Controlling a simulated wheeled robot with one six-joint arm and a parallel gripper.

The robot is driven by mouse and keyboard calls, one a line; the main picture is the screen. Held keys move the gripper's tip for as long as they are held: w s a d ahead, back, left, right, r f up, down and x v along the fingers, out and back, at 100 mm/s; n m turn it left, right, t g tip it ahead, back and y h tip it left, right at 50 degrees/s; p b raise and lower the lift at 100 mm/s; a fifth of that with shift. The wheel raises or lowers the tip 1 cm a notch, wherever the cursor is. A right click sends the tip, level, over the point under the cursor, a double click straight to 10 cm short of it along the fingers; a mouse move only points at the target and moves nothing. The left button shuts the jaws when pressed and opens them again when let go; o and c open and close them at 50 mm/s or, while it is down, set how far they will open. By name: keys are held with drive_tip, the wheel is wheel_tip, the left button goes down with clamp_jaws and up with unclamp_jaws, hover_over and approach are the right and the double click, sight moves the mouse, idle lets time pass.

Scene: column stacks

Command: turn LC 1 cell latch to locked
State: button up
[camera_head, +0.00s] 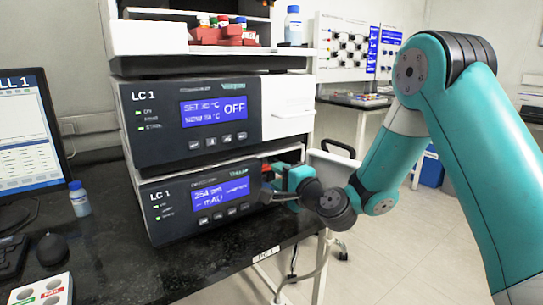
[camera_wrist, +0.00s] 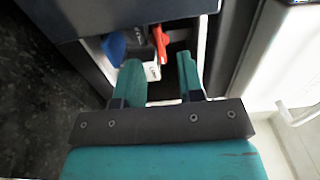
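The lower LC 1 unit (camera_head: 163,212) has a lit blue display and an open recess at its right end. In the wrist view, an orange-red lever (camera_wrist: 161,43), which looks like the cell latch, stands inside the recess beside a dark block and a blue part (camera_wrist: 114,47). A small white label (camera_wrist: 152,72) sits below it. My gripper (camera_wrist: 158,66) is open, with its two teal fingers apart at the mouth of the recess. The lever shows between and just beyond the fingertips. In the head view my gripper (camera_head: 277,182) covers most of the recess.
The upper LC 1 unit (camera_head: 160,124) sits directly above the lower one. A blue-capped bottle (camera_head: 79,200), a monitor (camera_head: 30,135) and a white box with buttons (camera_head: 42,292) stand on the black bench at left. Open floor lies to the right.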

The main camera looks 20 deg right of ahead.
drive_tip(key=shift+p+x, duration=0.7)
drive_tip(key=shift+x, duration=1.15)
clamp_jaws()
